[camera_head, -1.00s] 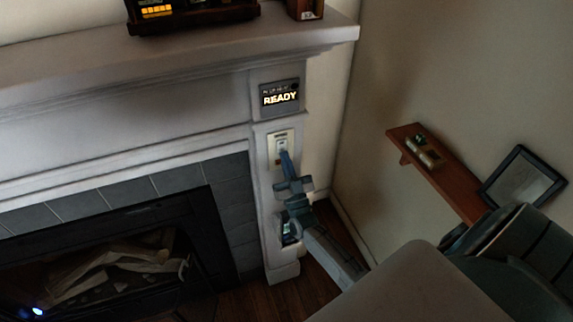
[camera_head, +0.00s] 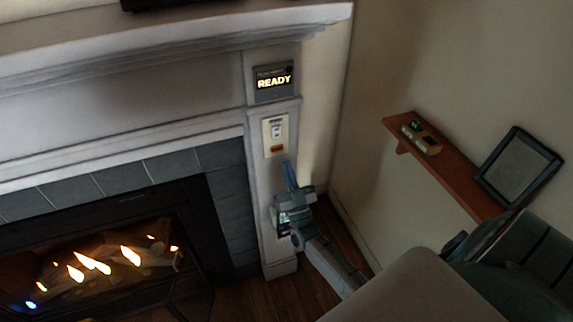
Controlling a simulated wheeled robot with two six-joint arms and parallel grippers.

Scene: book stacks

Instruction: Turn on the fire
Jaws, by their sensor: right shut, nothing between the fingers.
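The fireplace (camera_head: 110,262) is at the lower left, with several orange flames burning on its logs. A pale switch plate (camera_head: 276,134) with a small switch and a lit orange strip is on the white pillar to its right. My left gripper is not in view.
The mantel (camera_head: 180,27) juts out above the fireplace. A wooden wall shelf (camera_head: 455,180) at right holds small items and a framed picture (camera_head: 518,168). Open wooden floor lies by the pillar's foot.

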